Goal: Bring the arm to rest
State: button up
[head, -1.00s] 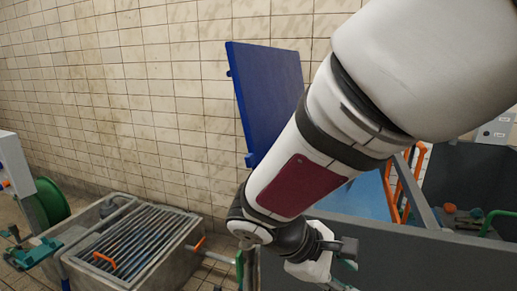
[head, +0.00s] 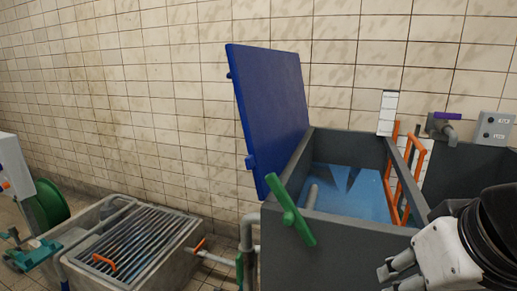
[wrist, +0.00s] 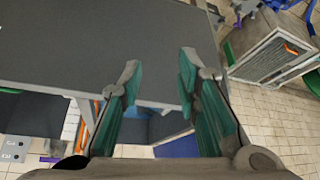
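My gripper (wrist: 157,82) is open in the wrist view, its two green-padded fingers apart with nothing between them. In the head view, part of my arm's white end shows at the lower right, in front of the grey tank (head: 335,250). In the wrist view, the tank's plain grey wall (wrist: 120,40) fills much of the upper picture beyond the fingers.
The tank has blue water (head: 350,190), orange rails (head: 412,165) and a green handle (head: 290,210) at its front left. A raised blue lid (head: 268,110) leans by the tiled wall. A grated concrete basin (head: 135,240) stands left, beside a green reel (head: 50,203).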

jog(key=s+f+g, duration=0.4)
jog(key=s+g, duration=0.1)
jog(key=s, duration=0.6)
notch_tip(320, 180, up, 23)
jog(key=t+p, duration=0.3)
jog(key=p, duration=1.9)
jog(key=shift+d+r+t, duration=0.15)
jog(key=shift+r+t, duration=0.05)
jog(key=shift+t, duration=0.1)
jog(key=shift+w, duration=0.1)
